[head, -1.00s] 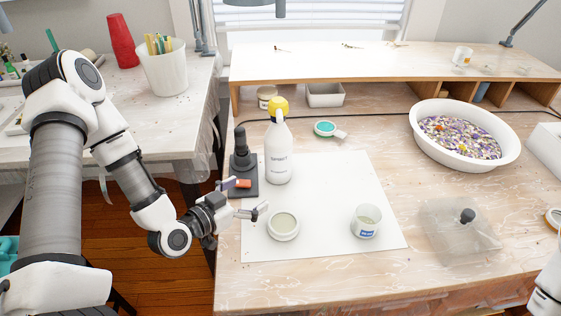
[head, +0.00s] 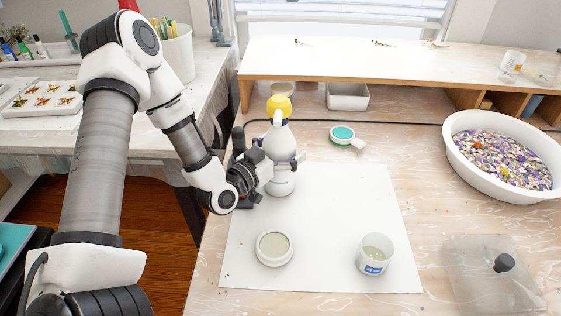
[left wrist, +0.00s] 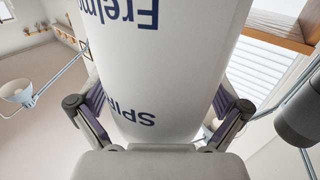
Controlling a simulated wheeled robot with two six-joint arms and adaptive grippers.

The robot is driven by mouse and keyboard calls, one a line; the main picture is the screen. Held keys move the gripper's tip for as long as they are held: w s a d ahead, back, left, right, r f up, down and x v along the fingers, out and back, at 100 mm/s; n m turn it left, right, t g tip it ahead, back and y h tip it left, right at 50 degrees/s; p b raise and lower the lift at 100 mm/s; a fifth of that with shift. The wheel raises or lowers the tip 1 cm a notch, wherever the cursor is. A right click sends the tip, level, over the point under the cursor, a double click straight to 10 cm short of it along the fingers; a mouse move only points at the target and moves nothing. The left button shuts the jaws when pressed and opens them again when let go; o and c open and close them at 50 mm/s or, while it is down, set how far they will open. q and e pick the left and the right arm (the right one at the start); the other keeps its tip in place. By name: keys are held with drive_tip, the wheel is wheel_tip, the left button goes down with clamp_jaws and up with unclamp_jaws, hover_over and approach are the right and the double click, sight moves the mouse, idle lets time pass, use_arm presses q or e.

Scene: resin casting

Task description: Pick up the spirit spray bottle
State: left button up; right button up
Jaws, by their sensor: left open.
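The spirit spray bottle (head: 282,138) is white with a yellow top and stands upright on the white sheet (head: 330,200) in the head view. My left gripper (head: 279,165) is at its body, coming from the left. In the left wrist view the bottle (left wrist: 165,70) fills the middle, with its blue lettering upside down. The open fingers of the left gripper (left wrist: 160,118) stand on either side of it. My right gripper is not in view.
A round pale-filled dish (head: 275,248) and a labelled cup (head: 375,255) stand on the sheet in front of the bottle. A dark upright tool (head: 238,140) is close on its left. A white basin (head: 505,155) is at the right. A clear lidded box (head: 490,275) is front right.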

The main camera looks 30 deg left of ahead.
use_arm(q)
drive_tip(key=shift+w+d+r, duration=0.15)
drive_tip(key=shift+w, duration=0.2)
drive_tip(key=c, duration=1.4)
drive_tip(key=shift+c, duration=0.6)
drive_tip(key=shift+r, duration=0.1)
